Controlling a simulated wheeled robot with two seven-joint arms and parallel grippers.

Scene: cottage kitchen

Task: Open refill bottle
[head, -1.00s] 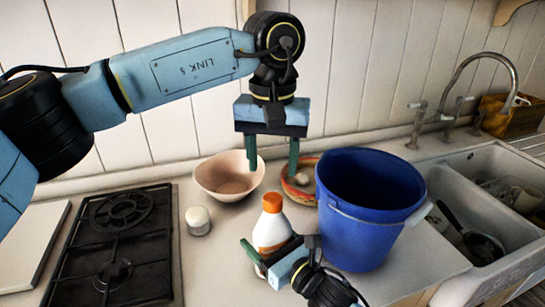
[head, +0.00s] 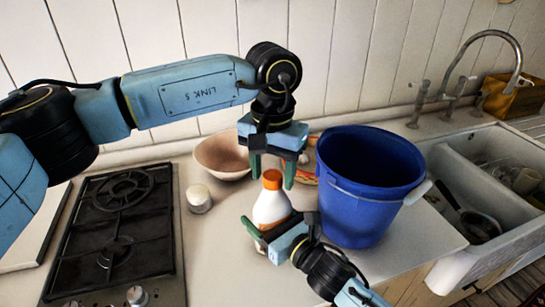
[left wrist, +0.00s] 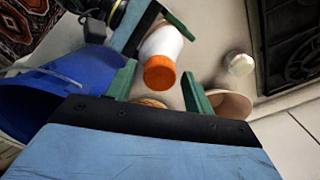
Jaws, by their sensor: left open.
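The refill bottle (head: 270,210) is white with an orange cap (head: 272,180) and stands upright on the counter. In the left wrist view its orange cap (left wrist: 160,73) faces the camera. My left gripper (head: 272,172) points down, open, with its green fingers at either side of the cap's top. In the left wrist view a gap shows between the fingers and the cap. My right gripper (head: 282,232) is low at the bottle's body and appears shut on it.
A blue bucket (head: 360,205) stands close on the right. A pink bowl (head: 222,157) and a patterned bowl, largely hidden, are behind. A small white-lidded jar (head: 199,198) stands left, beside the black hob (head: 115,230). The sink (head: 455,160) is at far right.

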